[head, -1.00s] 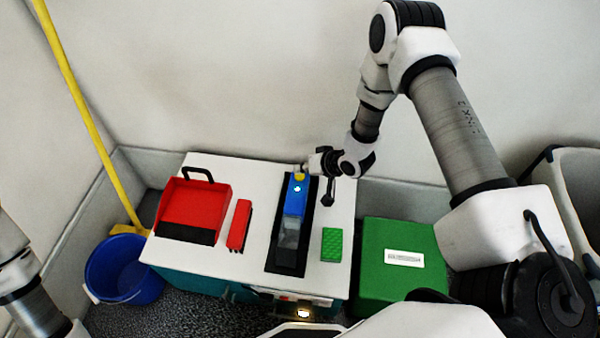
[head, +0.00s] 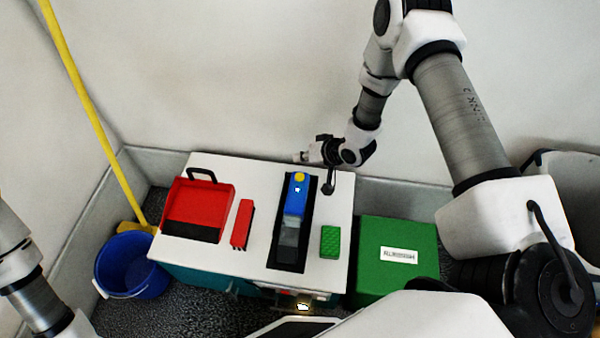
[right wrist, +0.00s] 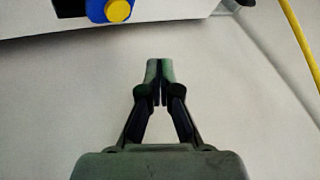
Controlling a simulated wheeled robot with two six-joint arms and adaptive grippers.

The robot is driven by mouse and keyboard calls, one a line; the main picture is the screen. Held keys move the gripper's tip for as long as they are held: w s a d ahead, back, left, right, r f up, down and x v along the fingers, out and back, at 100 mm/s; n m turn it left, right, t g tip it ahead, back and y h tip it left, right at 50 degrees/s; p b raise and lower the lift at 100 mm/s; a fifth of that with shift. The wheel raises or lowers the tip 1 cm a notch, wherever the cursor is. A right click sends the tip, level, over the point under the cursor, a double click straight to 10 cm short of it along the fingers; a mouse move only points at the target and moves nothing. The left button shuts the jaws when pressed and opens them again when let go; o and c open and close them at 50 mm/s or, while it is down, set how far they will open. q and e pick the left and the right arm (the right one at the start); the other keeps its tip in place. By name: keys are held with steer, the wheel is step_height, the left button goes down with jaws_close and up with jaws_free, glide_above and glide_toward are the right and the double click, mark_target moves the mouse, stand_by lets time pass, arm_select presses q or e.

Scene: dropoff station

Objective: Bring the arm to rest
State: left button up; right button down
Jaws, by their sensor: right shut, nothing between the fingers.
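My right gripper (head: 301,157) is over the back edge of the white-topped station (head: 336,281), near the wall. It is apart from the blue device with a yellow button (head: 297,198), which stands in a black tray. In the right wrist view the right gripper's fingers (right wrist: 158,66) are together with nothing between them. The yellow button (right wrist: 118,11) and part of the blue device show at the top of that view. Part of my left arm shows at the left edge of the head view; its gripper is out of the picture.
On the station lie a red dustpan (head: 203,205), a red brush (head: 242,224) and a green sponge (head: 330,241). A green rubbish box (head: 399,275) stands to the right. A blue bucket (head: 133,270) and a yellow pole (head: 83,95) are at the left.

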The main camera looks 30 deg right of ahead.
steer(key=shift+g, duration=0.8)
steer(key=s+a+f, duration=0.2)
steer(key=s, duration=0.1)
steer(key=s+a+f, duration=0.1)
steer(key=s+a, duration=0.1)
steer(key=s+f+n+g+h, duration=0.1)
steer(key=s+n+g+h, duration=0.4)
steer(key=s, duration=2.1)
step_height(320, 180, up, 18)
steer(key=m+g+p, duration=0.1)
steer(key=m+p, duration=0.1)
steer(key=p, duration=1.6)
steer(key=shift+d+y, duration=0.3)
steer(key=shift+d, duration=0.1)
steer(key=shift+f, duration=0.1)
